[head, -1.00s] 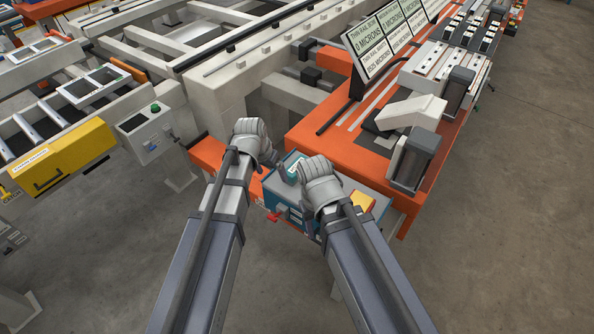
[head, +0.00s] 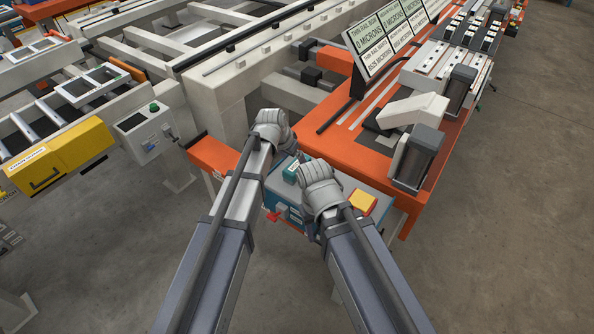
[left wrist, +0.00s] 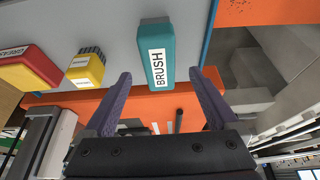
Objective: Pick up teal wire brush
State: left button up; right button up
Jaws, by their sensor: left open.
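The teal brush (left wrist: 157,65), a block with a white BRUSH label, lies on a grey surface in the left wrist view. My left gripper (left wrist: 160,78) is open, with one finger on each side of the brush's near end and gaps beside it. In the head view the brush (head: 291,170) shows partly, between my two wrists. My left gripper (head: 277,145) is just behind and left of it, its fingers mostly hidden by the wrist. My right gripper (head: 311,230) is at the front of the grey top, its jaw opening hidden.
A yellow item (left wrist: 86,68) and a red item labelled GREASE (left wrist: 28,68) lie beside the brush. The grey-topped blue box (head: 345,190) adjoins an orange bench (head: 345,150). A pale frame (head: 220,95) stands behind my left gripper.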

aim_at(296, 164)
pick_arm(q)
jog(key=shift+b+x, duration=2.15)
jog(key=shift+x, duration=0.4)
jog(key=shift+d+f, duration=0.1)
jog(key=shift+f, duration=0.1)
grip_shut()
